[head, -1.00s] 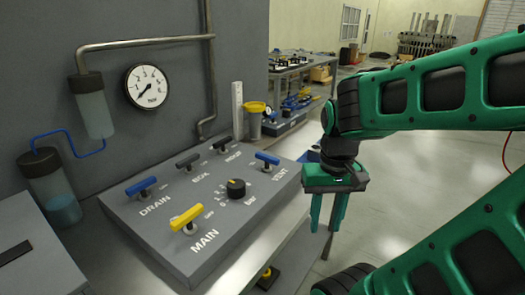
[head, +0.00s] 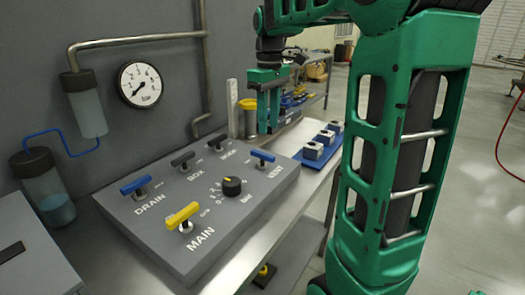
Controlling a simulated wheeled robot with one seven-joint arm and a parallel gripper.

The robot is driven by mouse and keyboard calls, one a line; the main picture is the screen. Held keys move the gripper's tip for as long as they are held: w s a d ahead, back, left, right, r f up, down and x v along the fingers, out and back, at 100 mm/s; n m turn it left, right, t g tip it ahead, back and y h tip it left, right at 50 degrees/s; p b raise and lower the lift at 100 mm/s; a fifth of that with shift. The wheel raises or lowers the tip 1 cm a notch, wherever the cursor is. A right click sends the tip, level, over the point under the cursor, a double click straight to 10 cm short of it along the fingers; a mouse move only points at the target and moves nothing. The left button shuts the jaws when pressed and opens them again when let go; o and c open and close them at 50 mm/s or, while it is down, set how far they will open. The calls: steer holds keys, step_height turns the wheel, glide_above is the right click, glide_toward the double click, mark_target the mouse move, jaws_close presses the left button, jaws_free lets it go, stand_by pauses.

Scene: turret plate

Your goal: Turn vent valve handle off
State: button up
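The vent valve handle (head: 262,156) is a blue bar on a short stem at the right of the sloped grey panel (head: 160,245), beside the label VENT. It lies crosswise in the picture, tipping down to the right. My gripper (head: 268,130) points down, with its two green fingers apart and nothing seen between them. Its fingertips show just above the vent handle in the picture, over the panel's far right edge. They look apart from the handle, but the exact depth gap is hard to tell.
The panel also bears a blue drain handle (head: 136,186), two dark handles, a yellow main handle (head: 182,214) and a black knob (head: 232,186). A yellow-topped container (head: 248,118) stands behind. A blue tray (head: 302,159) with grey blocks lies right of the panel.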

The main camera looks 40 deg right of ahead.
mark_target(265, 154)
steer(key=shift+n, duration=0.3)
steer(key=f, duration=0.3)
steer(key=w+f, duration=0.1)
steer(key=f, duration=0.6)
steer(key=shift+w+f, duration=0.15)
steer(key=shift+w, duration=0.05)
